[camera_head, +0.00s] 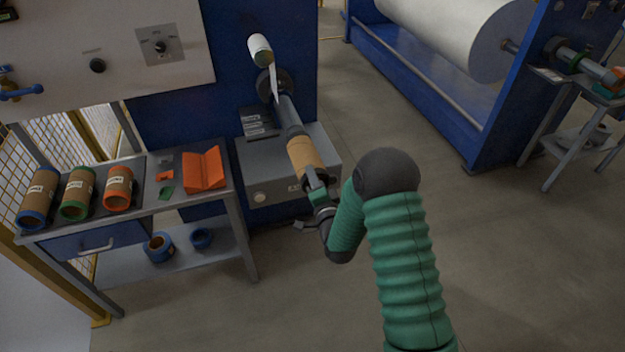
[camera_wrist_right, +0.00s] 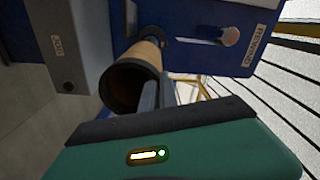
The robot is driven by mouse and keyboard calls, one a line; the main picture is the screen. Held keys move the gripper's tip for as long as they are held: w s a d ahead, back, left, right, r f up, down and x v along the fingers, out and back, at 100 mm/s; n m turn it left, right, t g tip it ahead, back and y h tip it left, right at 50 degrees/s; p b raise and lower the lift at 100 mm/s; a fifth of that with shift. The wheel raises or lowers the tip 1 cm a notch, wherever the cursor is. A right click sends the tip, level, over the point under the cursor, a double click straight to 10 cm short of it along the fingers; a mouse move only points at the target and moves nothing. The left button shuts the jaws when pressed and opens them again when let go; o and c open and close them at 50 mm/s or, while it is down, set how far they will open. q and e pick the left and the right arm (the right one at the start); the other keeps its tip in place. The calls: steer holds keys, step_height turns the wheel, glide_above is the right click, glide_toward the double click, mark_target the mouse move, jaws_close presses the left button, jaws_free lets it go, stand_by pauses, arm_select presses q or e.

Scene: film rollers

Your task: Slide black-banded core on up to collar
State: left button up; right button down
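A tan cardboard core (camera_head: 306,157) sits at the near end of the grey shaft (camera_head: 289,112), in line with it. My right gripper (camera_head: 316,186) is at the core's near end. In the right wrist view, the core (camera_wrist_right: 148,57) shows its dark open end, and the gripper fingers (camera_wrist_right: 158,95) straddle its right wall, apparently pinching it. My left gripper is not in view.
The bench (camera_head: 165,205) at left holds three cores with blue, green and orange ends, and an orange folded piece (camera_head: 204,170). Blue rings lie on its lower shelf. A grey machine box (camera_head: 285,165) is below the shaft. Open floor lies to the right.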

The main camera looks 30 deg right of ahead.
mark_target(307, 163)
steer(key=shift+w, duration=0.65)
steer(key=shift+a, duration=0.1)
steer(key=shift+w+d+b, duration=0.2)
steer(key=shift+b, duration=0.15)
steer(key=shift+b+x, duration=0.6)
steer(key=shift+x, duration=0.65)
steer(key=shift+w+d+f, duration=0.1)
steer(key=shift+w+f, duration=0.05)
steer(key=shift+w, duration=0.1)
steer(key=shift+w, duration=0.1)
